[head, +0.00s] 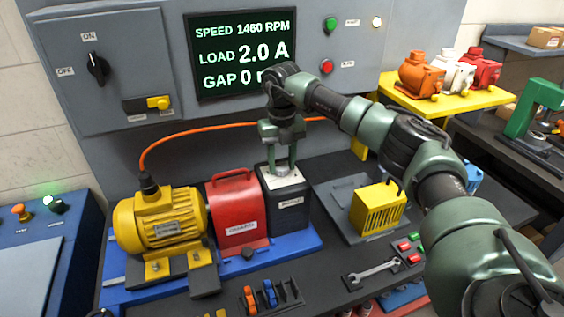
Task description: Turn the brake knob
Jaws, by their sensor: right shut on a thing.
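The brake is a dark box (289,205) with a light top plate and a small label. It stands at the right end of the blue base, beside the red guard (234,207). My right gripper (281,168) points down over its top and is shut on the brake knob, which the fingers mostly hide. The yellow motor (160,222) stands to the left on the same base. The display (242,55) reads speed 1460 RPM, load 2.0 A and a gap value starting with 0, its end hidden by my arm. My left gripper is not in view.
An orange cable (200,128) runs from the motor behind the brake. A yellow vented box (378,209) stands on a dark plate to the right. A wrench (373,271) lies in front. Tagged motors stand on a yellow shelf (455,102) at the back right.

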